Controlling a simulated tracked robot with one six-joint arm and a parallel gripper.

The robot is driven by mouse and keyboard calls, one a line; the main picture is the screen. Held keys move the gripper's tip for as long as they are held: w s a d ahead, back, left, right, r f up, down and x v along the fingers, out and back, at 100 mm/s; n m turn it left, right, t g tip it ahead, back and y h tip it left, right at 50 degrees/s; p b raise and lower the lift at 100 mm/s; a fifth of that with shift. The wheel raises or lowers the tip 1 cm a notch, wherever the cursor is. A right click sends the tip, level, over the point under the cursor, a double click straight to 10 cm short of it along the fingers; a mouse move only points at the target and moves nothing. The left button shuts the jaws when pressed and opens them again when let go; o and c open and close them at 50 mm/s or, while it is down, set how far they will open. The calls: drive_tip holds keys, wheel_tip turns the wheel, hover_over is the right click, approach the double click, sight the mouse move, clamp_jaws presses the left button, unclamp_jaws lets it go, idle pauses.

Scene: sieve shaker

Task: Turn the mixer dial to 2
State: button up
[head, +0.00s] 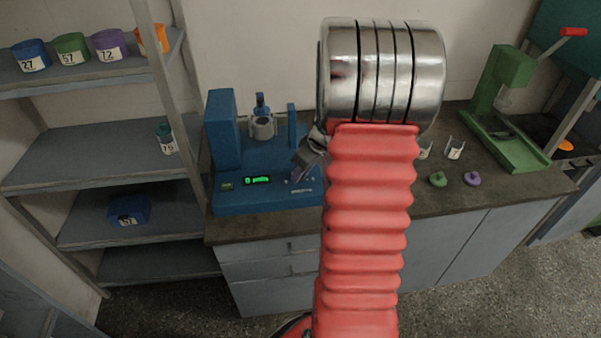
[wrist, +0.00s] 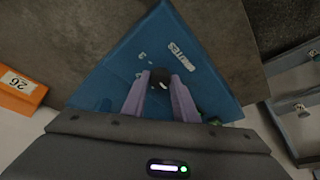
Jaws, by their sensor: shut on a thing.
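The blue mixer (head: 262,195) stands on the counter, with a green lit display (head: 257,180) that seems to start with 0. In the wrist view, its blue panel (wrist: 125,65) bears white print reading "MINUTES" and a 3. The small dark round dial (wrist: 160,74) sits on this panel. My gripper (wrist: 159,82) has its two purple fingers on either side of the dial, shut on it. In the head view my gripper (head: 299,174) is at the mixer's front right, partly behind my arm, and the dial is hidden. The dial's pointer setting cannot be read.
A green press (head: 500,100) stands at the right of the counter (head: 455,205). Green and purple small pieces lie before it. Shelves (head: 90,158) with labelled containers stand left.

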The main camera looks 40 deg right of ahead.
drive_tip(key=shift+w+a+m+h, duration=0.1)
drive_tip(key=shift+m+h, duration=0.3)
drive_tip(key=shift+m, duration=0.7)
drive_tip(key=shift+s+a+m+h, duration=0.15)
drive_tip(key=shift+m+h, duration=0.25)
drive_tip(key=shift+m, duration=0.7)
drive_tip(key=shift+w+a+m+h, duration=0.15)
drive_tip(key=shift+m+h, duration=0.25)
drive_tip(key=shift+m, duration=0.7)
drive_tip(key=shift+w+a+m+g+h, duration=0.15)
drive_tip(key=shift+m+g+h, duration=0.35)
drive_tip(key=shift+m, duration=1.1)
drive_tip(key=shift+w+a+m+g+h, duration=0.1)
drive_tip(key=shift+m+g+h, duration=0.4)
drive_tip(key=shift+m, duration=1.1)
drive_tip(key=m, duration=0.1)
drive_tip(key=m+g, duration=0.1)
drive_tip(key=m, duration=0.1)
drive_tip(key=m+g, duration=0.1)
drive_tip(key=m, duration=0.1)
drive_tip(key=shift+w+a, duration=0.1)
drive_tip(key=shift+w, duration=0.2)
drive_tip(key=m, duration=0.1)
drive_tip(key=m+g, duration=0.1)
drive_tip(key=m, duration=0.2)
drive_tip(key=shift+w+m+g, duration=0.25)
drive_tip(key=shift+m+g, duration=0.05)
drive_tip(key=shift+m, duration=0.1)
